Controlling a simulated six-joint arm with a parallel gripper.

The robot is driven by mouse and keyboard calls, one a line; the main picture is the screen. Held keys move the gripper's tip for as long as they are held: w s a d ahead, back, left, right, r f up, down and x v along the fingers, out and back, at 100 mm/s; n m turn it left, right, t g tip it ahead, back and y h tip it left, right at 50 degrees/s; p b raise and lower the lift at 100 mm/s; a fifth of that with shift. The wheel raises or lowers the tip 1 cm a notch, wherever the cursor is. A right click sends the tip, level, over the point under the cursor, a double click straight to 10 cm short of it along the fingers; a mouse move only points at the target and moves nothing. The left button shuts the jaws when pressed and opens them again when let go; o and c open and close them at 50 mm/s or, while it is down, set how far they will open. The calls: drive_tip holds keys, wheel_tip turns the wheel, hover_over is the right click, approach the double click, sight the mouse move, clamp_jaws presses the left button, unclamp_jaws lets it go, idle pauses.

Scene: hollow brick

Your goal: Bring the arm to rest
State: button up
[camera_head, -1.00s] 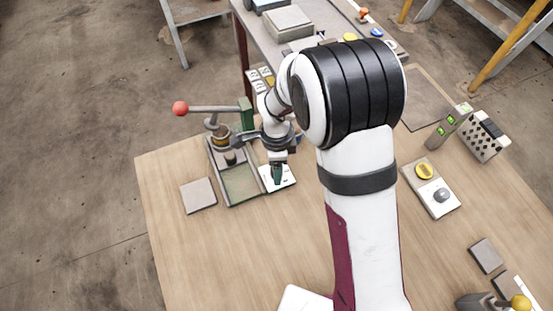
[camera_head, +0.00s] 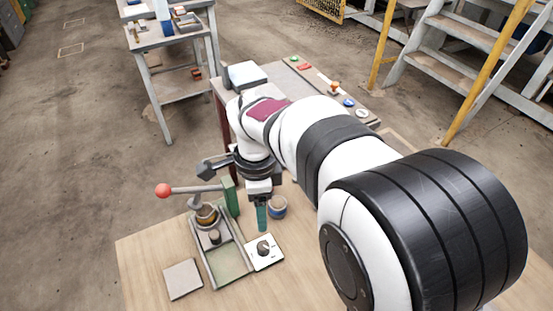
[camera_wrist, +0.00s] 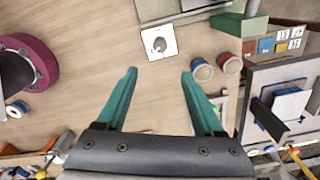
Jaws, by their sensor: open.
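My gripper (camera_wrist: 159,90) shows in the wrist view with its two green fingers spread apart and nothing between them. In the head view my gripper (camera_head: 262,218) points down above the wooden table (camera_head: 150,255), behind a white plate with a dark knob (camera_head: 264,250). The same plate (camera_wrist: 158,42) lies ahead of the fingertips in the wrist view, apart from them. My arm covers the right part of the table in the head view.
A lever press with a red ball handle (camera_head: 163,190) stands left of my gripper. A grey square pad (camera_head: 183,279) lies in front of it. A round container (camera_head: 278,207) stands just right of my gripper. A side bench (camera_head: 300,68) is behind.

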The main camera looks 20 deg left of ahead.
drive_tip(key=s+d+r+n, duration=0.1)
drive_tip(key=s+d+r, duration=0.1)
drive_tip(key=d, duration=0.4)
drive_tip(key=s+d+r+n, duration=0.1)
drive_tip(key=s+d+r, duration=0.1)
drive_tip(key=d, duration=0.3)
drive_tip(key=s+d+n+y, duration=0.1)
drive_tip(key=s+d+n, duration=0.1)
drive_tip(key=s+d, duration=0.2)
drive_tip(key=s+d+f+n, duration=0.1)
drive_tip(key=s+d+n, duration=0.2)
drive_tip(key=s, duration=0.7)
drive_tip(key=shift+d+y, duration=0.4)
drive_tip(key=shift+d, duration=0.75)
